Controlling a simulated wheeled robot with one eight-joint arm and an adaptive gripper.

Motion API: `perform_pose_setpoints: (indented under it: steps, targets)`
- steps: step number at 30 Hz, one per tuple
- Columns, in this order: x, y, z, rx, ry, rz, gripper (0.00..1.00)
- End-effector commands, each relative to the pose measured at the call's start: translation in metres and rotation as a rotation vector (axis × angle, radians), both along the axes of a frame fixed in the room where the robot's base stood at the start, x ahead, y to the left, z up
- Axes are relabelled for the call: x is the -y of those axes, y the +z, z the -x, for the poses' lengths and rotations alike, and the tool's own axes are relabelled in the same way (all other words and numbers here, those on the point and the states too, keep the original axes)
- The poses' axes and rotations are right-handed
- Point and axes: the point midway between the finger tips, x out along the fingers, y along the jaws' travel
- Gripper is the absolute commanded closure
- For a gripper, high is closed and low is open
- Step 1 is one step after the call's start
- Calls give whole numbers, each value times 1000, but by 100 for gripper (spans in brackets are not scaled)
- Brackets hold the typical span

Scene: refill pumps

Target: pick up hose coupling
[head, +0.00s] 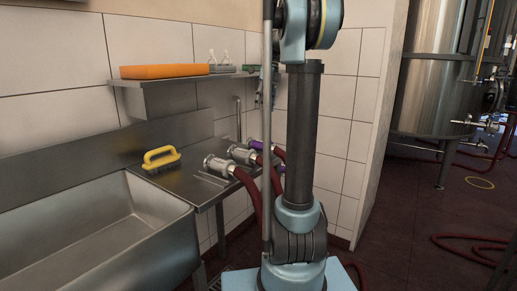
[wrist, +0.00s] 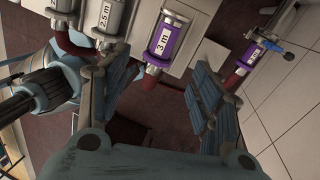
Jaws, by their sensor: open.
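Several hose couplings with dark red hoses lie at the end of the steel drainboard. In the head view, two silver couplings (head: 220,164) (head: 242,154) lie side by side, with a purple one (head: 256,144) behind them. The wrist view shows the purple coupling marked "3 m" (wrist: 168,38) and two silver ones, marked "2.5 m" (wrist: 110,14) and apparently "2 m" (wrist: 64,5). Another purple-labelled coupling (wrist: 251,55) is at the right. My gripper (wrist: 158,66) is open and empty, its fingers on either side of the "3 m" coupling's hose end in the picture; contact cannot be told.
A steel sink (head: 100,235) is at left, with a yellow-handled brush (head: 161,158) on its ledge. A tiled wall (wrist: 290,100) lies right of my gripper.

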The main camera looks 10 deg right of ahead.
Motion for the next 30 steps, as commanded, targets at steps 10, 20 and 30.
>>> perform_pose_setpoints:
  steps: [10, 20, 30]
  targets:
    - [4, -1, -24, -49, -144, 12, 41]
    - [-6, -55, -13, -48, -144, 12, 41]
    - [-16, -104, -3, -48, -142, 11, 41]
